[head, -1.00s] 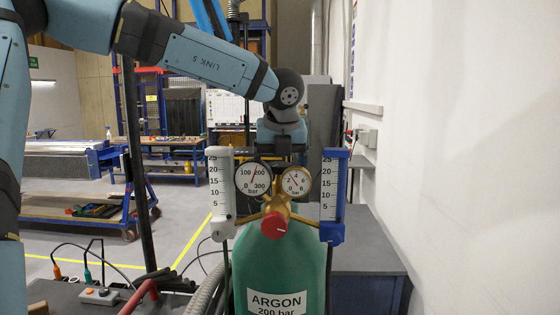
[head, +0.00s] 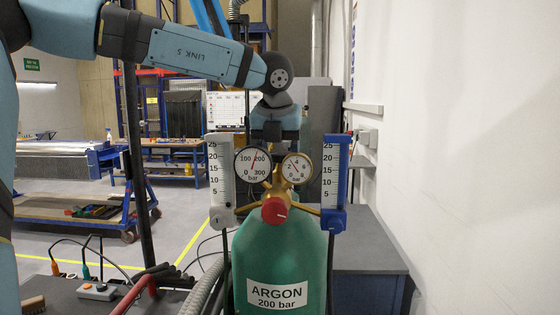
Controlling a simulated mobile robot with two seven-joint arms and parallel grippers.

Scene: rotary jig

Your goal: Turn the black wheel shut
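A green argon cylinder (head: 252,258) stands upright in the middle of the head view. Its brass regulator carries a red knob (head: 275,211), a left gauge (head: 253,164) and a right gauge (head: 296,168). I cannot make out the black wheel; the space behind the gauges is largely covered. My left arm reaches in from the left and hangs down behind the gauges. The dark body of my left gripper (head: 272,132) shows just above and between them. Its fingertips are hidden, so I cannot tell whether it is open or touching anything. My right gripper is out of view.
A white flowmeter (head: 221,180) and a blue flowmeter (head: 334,185) flank the gauges closely. A grey hose (head: 208,290) runs beside the cylinder at left. A grey bench (head: 362,244) and a white wall (head: 470,150) are at right. A switch box (head: 98,291) lies front left.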

